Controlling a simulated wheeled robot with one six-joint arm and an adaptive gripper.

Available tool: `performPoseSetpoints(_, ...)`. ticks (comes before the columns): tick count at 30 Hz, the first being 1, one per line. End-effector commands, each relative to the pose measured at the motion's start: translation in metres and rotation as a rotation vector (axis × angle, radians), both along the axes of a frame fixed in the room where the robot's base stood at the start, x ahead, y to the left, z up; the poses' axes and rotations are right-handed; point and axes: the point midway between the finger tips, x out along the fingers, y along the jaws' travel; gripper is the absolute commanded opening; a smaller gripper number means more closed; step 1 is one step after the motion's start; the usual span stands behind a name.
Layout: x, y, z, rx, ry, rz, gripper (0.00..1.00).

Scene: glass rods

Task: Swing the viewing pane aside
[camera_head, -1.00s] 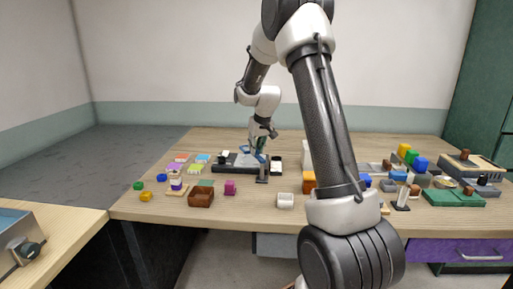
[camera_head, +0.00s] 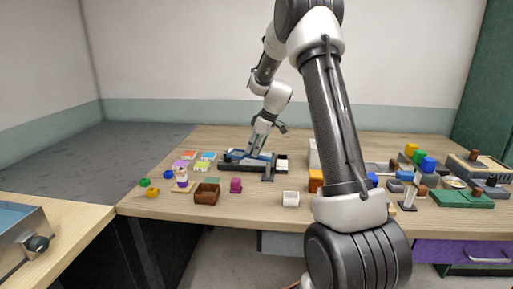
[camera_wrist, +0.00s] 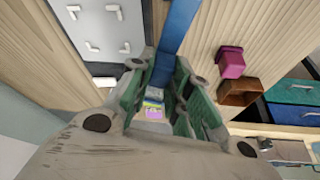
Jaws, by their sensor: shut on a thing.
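The viewing pane's blue frame (camera_head: 266,156) shows over a dark base unit (camera_head: 230,166) at the back middle of the table. My gripper (camera_head: 250,156) is at the pane, with the wrist tilted. In the wrist view the blue bar (camera_wrist: 178,32) runs down between the green-padded fingers of my gripper (camera_wrist: 158,90), which are shut on it. A grey plate with white corner marks (camera_wrist: 92,28) lies left of the bar. The pane's glass and its hinge cannot be made out clearly.
A magenta cube (camera_head: 236,185), an open brown box (camera_head: 207,196) and a white block (camera_head: 291,198) stand in front of the unit. Coloured tiles (camera_head: 188,156) lie to its left. A dark post (camera_head: 268,170) stands at its front. Several blocks crowd the right side.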

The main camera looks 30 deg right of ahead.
Motion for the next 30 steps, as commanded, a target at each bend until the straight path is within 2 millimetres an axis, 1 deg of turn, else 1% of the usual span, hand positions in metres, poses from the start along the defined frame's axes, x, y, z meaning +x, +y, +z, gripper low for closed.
performPoseSetpoints(6, -0.0057, 0.0051, -0.0003, -0.001, 0.002, 0.138, 0.0)
performPoseSetpoints(12, -0.0092, 0.0079, -0.0003, -0.001, 0.002, 0.216, 0.0)
performPoseSetpoints(19, -0.011, 0.009, -0.0004, -0.002, 0.001, 0.252, 0.0)
performPoseSetpoints(30, -0.0113, 0.0089, -0.0005, -0.002, 0.002, 0.255, 0.0)
